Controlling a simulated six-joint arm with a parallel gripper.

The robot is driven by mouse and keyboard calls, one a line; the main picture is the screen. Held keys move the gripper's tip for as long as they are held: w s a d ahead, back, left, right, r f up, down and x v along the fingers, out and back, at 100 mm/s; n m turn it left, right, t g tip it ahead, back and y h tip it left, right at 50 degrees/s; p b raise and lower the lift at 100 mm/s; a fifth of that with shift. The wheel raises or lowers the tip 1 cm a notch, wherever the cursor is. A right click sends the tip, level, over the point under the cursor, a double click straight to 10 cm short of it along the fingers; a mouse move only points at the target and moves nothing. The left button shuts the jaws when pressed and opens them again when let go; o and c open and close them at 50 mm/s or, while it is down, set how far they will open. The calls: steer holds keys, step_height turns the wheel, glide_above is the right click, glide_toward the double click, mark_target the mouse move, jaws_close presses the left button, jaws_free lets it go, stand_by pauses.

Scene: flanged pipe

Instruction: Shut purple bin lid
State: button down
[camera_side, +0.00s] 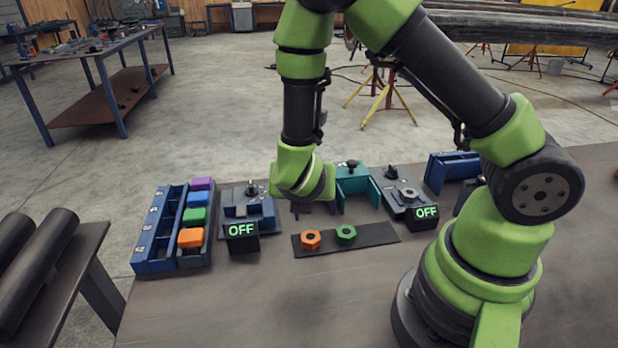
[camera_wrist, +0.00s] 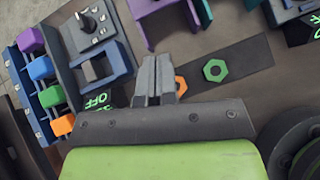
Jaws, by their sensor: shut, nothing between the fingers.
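In the wrist view a purple bin (camera_wrist: 150,30) shows at the top edge, cut off by the frame. Only its lower walls are in view, so I cannot tell how its lid stands. In the side view the purple bin (camera_side: 328,208) is mostly hidden behind my wrist. My gripper (camera_wrist: 153,62) has its two fingers together with nothing between them.
A teal bin (camera_side: 358,190) stands right of the purple one. A dark mat (camera_side: 376,236) holds orange (camera_side: 311,239) and green (camera_side: 346,234) nuts. Two signs read OFF (camera_side: 242,230). A blue rack (camera_side: 155,245) with colored blocks is left. The front table is clear.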

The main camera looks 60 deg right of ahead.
steer(key=x, duration=0.5)
steer(key=shift+w+d+f, duration=0.1)
steer(key=shift+d+f, duration=0.1)
steer(key=shift+d, duration=0.1)
steer(key=shift+w+d+r, duration=0.1)
steer(key=shift+w+d, duration=0.2)
steer(key=shift+d, duration=0.2)
steer(key=shift+w+d+r, duration=0.1)
steer(key=shift+w+d, duration=0.2)
steer(key=shift+d, duration=0.2)
steer(key=shift+w+d, duration=0.35)
steer(key=shift+d, duration=0.15)
steer(key=shift+w+d, duration=1.05)
steer(key=shift+d, duration=0.1)
steer(key=shift+f, duration=0.1)
